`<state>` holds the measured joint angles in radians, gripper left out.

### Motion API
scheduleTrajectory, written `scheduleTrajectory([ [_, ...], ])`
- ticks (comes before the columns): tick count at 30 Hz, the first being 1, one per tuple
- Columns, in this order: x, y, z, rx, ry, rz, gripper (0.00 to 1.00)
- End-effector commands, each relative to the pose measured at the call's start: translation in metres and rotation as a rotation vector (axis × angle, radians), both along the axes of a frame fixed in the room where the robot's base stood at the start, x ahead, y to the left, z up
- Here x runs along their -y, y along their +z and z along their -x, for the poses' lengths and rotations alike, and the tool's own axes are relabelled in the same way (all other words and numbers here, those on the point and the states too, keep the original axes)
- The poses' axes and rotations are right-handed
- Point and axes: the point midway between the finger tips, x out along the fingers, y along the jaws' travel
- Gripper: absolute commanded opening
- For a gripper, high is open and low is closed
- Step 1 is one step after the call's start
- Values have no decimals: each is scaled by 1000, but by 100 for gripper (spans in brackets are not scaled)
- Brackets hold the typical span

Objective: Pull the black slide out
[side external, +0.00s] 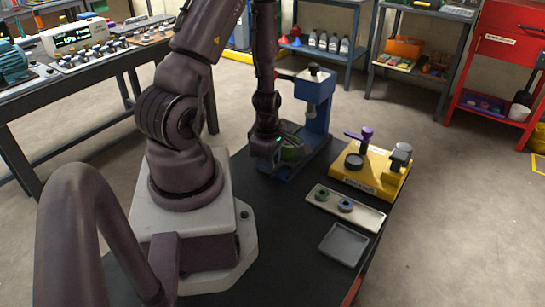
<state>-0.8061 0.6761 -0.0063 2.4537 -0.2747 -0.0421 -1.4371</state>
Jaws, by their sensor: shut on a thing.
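A blue press (318,118) stands on the far part of the black table. My gripper (277,158) is low at the left front of its base, shut on what appears to be the black slide (302,139). The slide lies at the base of the press, with a green part (291,154) on or beside it. The fingertips and their exact grip are small, dark and partly hidden. I cannot tell how far the slide sits out of the press.
Right of the press is a yellow fixture (382,180) with a purple clamp handle (366,133). In front lie a beige tray (368,216) with two small rings and an empty grey tray (343,244). The black table top (290,235) is bare between my base and the trays.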

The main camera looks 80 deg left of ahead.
Motion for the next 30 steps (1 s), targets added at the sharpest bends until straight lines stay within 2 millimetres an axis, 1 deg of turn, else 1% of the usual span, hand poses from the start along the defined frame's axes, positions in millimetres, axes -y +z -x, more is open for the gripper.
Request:
scheduleTrajectory([
  [1, 5, 0, 4, -11, -1, 15, 0],
  [3, 5, 0, 4, -12, -1, 17, 0],
  [4, 5, 0, 4, -12, -1, 17, 34],
  [5, 5, 0, 4, -12, -1, 17, 41],
  [6, 5, 0, 4, -12, -1, 17, 50],
  [7, 5, 0, 4, -12, -1, 16, 52],
  [15, 3, 1, 3, -9, 0, 12, 52],
  [19, 3, 8, 3, -8, 0, 9, 52],
  [23, 3, 25, 2, -5, -1, 6, 52],
  [30, 5, 68, 2, -4, -5, 6, 52],
])
